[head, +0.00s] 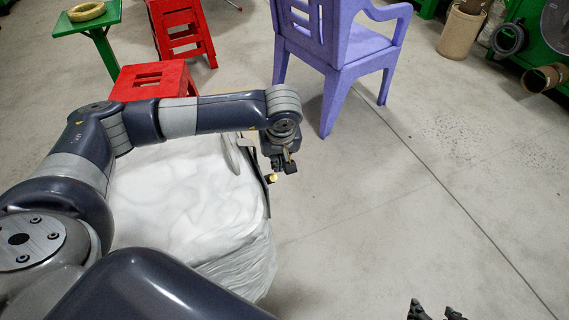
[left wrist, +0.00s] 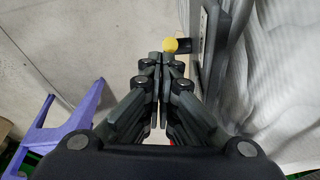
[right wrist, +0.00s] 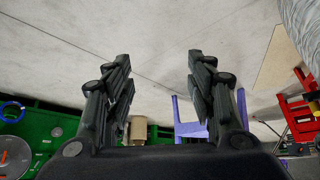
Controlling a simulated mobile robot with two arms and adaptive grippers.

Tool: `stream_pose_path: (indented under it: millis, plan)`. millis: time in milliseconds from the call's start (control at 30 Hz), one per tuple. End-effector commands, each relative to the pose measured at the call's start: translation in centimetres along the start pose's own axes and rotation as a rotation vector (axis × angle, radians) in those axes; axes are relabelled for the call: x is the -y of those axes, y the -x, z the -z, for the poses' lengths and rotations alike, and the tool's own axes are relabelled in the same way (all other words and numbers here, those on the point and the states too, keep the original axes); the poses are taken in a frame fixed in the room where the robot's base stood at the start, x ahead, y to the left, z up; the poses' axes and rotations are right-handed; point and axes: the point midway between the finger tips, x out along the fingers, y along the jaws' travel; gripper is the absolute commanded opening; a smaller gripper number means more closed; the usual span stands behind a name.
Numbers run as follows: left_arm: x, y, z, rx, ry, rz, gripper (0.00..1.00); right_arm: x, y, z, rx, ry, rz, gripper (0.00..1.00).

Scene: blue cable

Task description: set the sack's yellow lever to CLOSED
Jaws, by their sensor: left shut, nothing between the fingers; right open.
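A large white sack (head: 185,200) stands below my left arm, with a dark panel along its right side. A small yellow lever tip (head: 272,178) shows at that panel, just below my left gripper (head: 284,168). In the left wrist view the yellow tip (left wrist: 170,45) sits on a dark stub just beyond the shut fingers (left wrist: 161,60); I cannot tell whether they touch it. The lever's setting and any label are not readable. My right gripper (right wrist: 158,65) is open and empty over bare floor; its fingertips also show at the bottom of the head view (head: 434,312).
A purple chair (head: 345,50) stands behind the sack to the right. A red stool (head: 150,82), a second red stool (head: 180,28) and a green table (head: 88,20) stand at the back left. A brown bin (head: 462,32) is at the back right. The floor right of the sack is clear.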

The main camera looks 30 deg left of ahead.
Motion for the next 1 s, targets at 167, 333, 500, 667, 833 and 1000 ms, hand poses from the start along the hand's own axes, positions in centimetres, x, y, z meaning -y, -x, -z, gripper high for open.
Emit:
stream_pose_path:
  millis: [167, 333, 500, 667, 833, 1000]
  plan:
    - [-0.5, 2.5, -2.6, 0.000, -0.004, -0.003, 0.00, -0.4, 0.9, -3.0, 0.133, -0.004, -0.008, 0.51]
    - [-0.7, 3.9, -4.1, 0.000, -0.002, -0.002, 0.00, -0.5, 1.5, -4.7, 0.210, -0.006, -0.011, 0.51]
    - [-0.7, 4.3, -4.7, -0.001, 0.001, 0.000, 0.00, -0.6, 1.7, -5.3, 0.237, -0.007, -0.012, 0.51]
    - [-0.7, 4.3, -4.7, -0.001, 0.001, 0.000, 0.00, -0.6, 1.7, -5.4, 0.238, -0.007, -0.012, 0.51]
    - [-0.7, 4.3, -4.7, -0.001, 0.001, -0.001, 0.00, -0.6, 1.7, -5.4, 0.237, -0.007, -0.012, 0.51]
    - [-0.7, 4.3, -4.7, -0.001, 0.001, -0.001, 0.00, -0.6, 1.7, -5.3, 0.236, -0.007, -0.012, 0.51]
